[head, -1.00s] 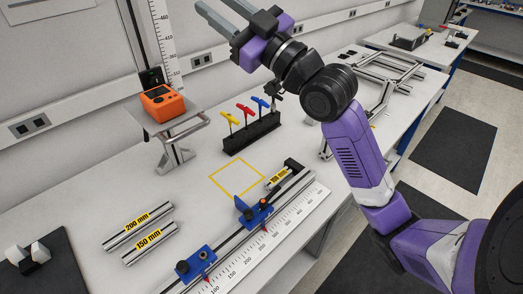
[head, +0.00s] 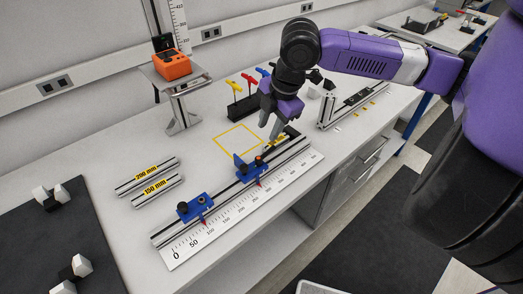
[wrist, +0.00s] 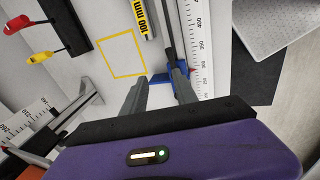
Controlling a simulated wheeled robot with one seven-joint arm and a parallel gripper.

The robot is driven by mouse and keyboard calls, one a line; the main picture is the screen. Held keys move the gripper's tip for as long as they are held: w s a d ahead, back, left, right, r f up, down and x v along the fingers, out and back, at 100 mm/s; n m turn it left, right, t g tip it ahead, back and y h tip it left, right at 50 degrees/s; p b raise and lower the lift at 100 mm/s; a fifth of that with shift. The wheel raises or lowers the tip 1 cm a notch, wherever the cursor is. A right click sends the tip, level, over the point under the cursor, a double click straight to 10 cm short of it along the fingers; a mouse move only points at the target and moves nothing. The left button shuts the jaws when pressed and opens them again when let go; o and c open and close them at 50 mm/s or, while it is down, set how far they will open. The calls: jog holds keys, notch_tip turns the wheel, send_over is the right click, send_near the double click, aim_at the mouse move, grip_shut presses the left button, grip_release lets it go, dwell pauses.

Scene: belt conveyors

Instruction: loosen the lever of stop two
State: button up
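Two blue stops sit on the metal rail: a nearer-left one (head: 194,208) and a farther-right one (head: 246,170), each with dark knobs and a red pointer. I cannot read which is stop two. My gripper (head: 268,131) is open and empty, pointing down above the rail just beyond the farther-right stop. In the wrist view, my gripper (wrist: 160,90) has its two fingers apart, with the blue stop (wrist: 159,78) partly hidden behind the fingertips. The lever is not clearly visible.
A white ruler (head: 245,212) runs along the rail. A yellow square outline (head: 238,140) marks the table behind it. 200 mm (head: 147,174) and 150 mm (head: 156,190) bars lie left. An orange device (head: 172,65) and a black holder of coloured T-handles (head: 242,107) stand at the back.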

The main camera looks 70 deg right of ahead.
aim_at(271, 149)
jog(key=shift+n+g, duration=0.4)
jog(key=shift+s+d+f+p, duration=0.15)
jog(key=shift+f+p, duration=0.1)
jog(key=shift+f, duration=1.75)
jog(key=shift+s+d+f+p, duration=0.1)
jog(key=shift+s+f+p, duration=0.1)
jog(key=shift+f, duration=1.8)
jog(key=shift+c, duration=0.4)
grip_shut()
